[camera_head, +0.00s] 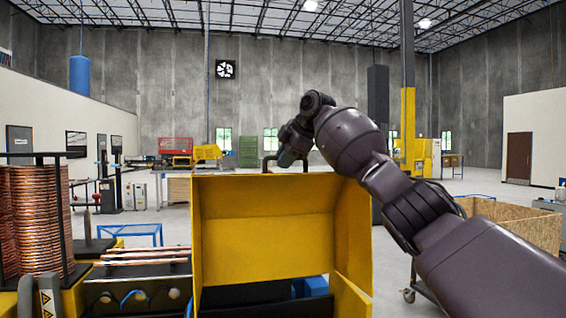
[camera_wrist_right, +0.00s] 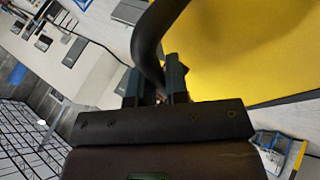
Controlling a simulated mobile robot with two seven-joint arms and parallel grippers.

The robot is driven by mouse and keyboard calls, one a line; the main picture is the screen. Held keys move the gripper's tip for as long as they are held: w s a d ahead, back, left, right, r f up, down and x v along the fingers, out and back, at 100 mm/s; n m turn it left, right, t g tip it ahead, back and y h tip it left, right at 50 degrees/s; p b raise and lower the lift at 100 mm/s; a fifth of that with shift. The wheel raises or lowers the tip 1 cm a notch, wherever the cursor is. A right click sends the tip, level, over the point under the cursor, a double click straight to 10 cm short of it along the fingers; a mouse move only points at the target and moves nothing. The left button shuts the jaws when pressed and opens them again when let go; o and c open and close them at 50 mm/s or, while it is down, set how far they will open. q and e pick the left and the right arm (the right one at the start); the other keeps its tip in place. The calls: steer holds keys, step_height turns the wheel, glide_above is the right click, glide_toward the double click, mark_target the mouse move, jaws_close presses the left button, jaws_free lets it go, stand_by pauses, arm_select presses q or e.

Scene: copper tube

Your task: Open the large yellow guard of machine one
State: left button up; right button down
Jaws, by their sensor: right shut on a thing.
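The large yellow guard (camera_head: 268,250) of the machine stands raised in the middle of the head view, its hollow inner side facing me. A dark bar handle (camera_head: 266,162) sits on its top edge. My right gripper (camera_head: 287,157) is at this handle. In the right wrist view, the right gripper (camera_wrist_right: 156,82) is shut on the curved dark handle (camera_wrist_right: 148,42), with the yellow guard (camera_wrist_right: 250,50) beside it. The fingertips are partly hidden in the head view. My left gripper is not in view.
A copper tube coil (camera_head: 36,220) stands at the left. Straight copper tubes (camera_head: 145,257) lie on the machine bed beside the guard. A wooden crate (camera_head: 515,225) on a cart stands at the right, beyond my right arm. Open floor lies behind the guard.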

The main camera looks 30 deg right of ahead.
steer(key=shift+w+f, duration=0.1)
stand_by(0.3)
steer(key=c, duration=1.1)
jaws_free()
steer(key=shift+c, duration=0.2)
steer(key=b+v, duration=0.1)
steer(key=v, duration=1)
steer(key=shift+w, duration=0.1)
